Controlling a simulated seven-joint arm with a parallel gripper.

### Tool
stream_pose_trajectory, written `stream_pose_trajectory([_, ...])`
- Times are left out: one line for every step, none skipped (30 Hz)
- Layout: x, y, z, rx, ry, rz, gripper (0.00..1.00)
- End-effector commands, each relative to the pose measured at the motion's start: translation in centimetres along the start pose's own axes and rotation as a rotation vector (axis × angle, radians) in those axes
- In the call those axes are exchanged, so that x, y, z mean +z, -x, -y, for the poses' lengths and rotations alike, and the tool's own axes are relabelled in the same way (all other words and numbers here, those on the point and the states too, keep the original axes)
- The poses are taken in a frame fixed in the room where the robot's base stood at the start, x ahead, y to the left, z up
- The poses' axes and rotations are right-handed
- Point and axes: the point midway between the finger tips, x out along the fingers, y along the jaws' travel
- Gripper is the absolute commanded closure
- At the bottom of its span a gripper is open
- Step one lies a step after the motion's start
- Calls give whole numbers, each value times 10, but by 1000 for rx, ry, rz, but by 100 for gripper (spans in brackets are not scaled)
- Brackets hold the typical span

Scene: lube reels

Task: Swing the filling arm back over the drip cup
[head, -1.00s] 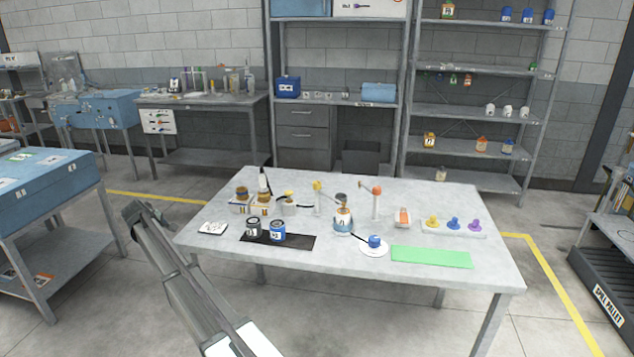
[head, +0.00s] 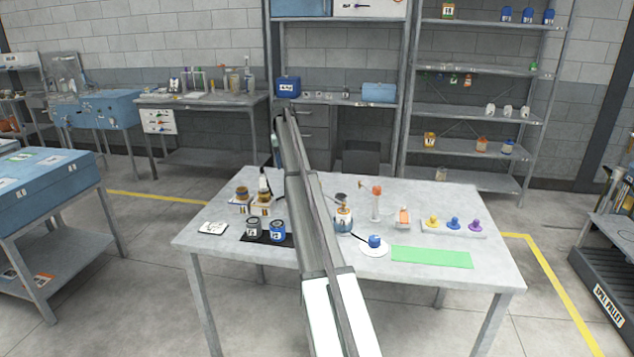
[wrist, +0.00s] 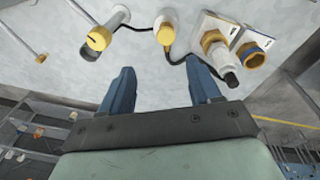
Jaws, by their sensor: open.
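My gripper (wrist: 162,82) is open and empty, its two blue fingers above the back left part of the table. In the wrist view, a pale post with a yellow cap (wrist: 99,38) stands ahead and left of the fingers, apart from them; a dark piece shows beside its cap. A thin grey rod (wrist: 82,11) runs to the cap and may be the filling arm. Another rod (wrist: 22,40) lies farther left. I cannot tell which piece is the drip cup.
Near the gripper are a yellow-topped fixture (wrist: 165,32), brass-topped jars (wrist: 214,42) and a black-tipped bottle (wrist: 228,78). An orange-knobbed post (head: 376,192), blue can (head: 277,230), coloured knobs (head: 454,223) and green mat (head: 432,257) are on the table (head: 470,280).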

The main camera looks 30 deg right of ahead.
Motion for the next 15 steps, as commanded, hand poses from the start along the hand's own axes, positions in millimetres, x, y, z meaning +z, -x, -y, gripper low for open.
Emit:
stream_pose_trajectory([-2,10,-28,-14,-61,22,37])
stream_pose_trajectory([0,15,-41,-22,-95,35,37])
stream_pose_trajectory([2,22,-55,-33,-133,50,37])
stream_pose_trajectory([3,26,-66,-39,-159,61,37])
stream_pose_trajectory([5,30,-75,-44,-183,70,37])
stream_pose_trajectory([7,34,-85,-51,-209,83,37])
stream_pose_trajectory([8,36,-92,-56,-227,89,37])
stream_pose_trajectory([9,39,-97,-59,-241,96,37])
stream_pose_trajectory([11,41,-102,-62,-255,103,37])
stream_pose_trajectory([11,42,-106,-64,-264,107,37])
stream_pose_trajectory([12,43,-108,-66,-271,109,37])
stream_pose_trajectory([13,43,-110,-67,-277,112,37])
stream_pose_trajectory([14,42,-111,-68,-279,113,37])
stream_pose_trajectory([14,40,-111,-68,-280,114,37])
stream_pose_trajectory([15,37,-111,-68,-281,115,37])
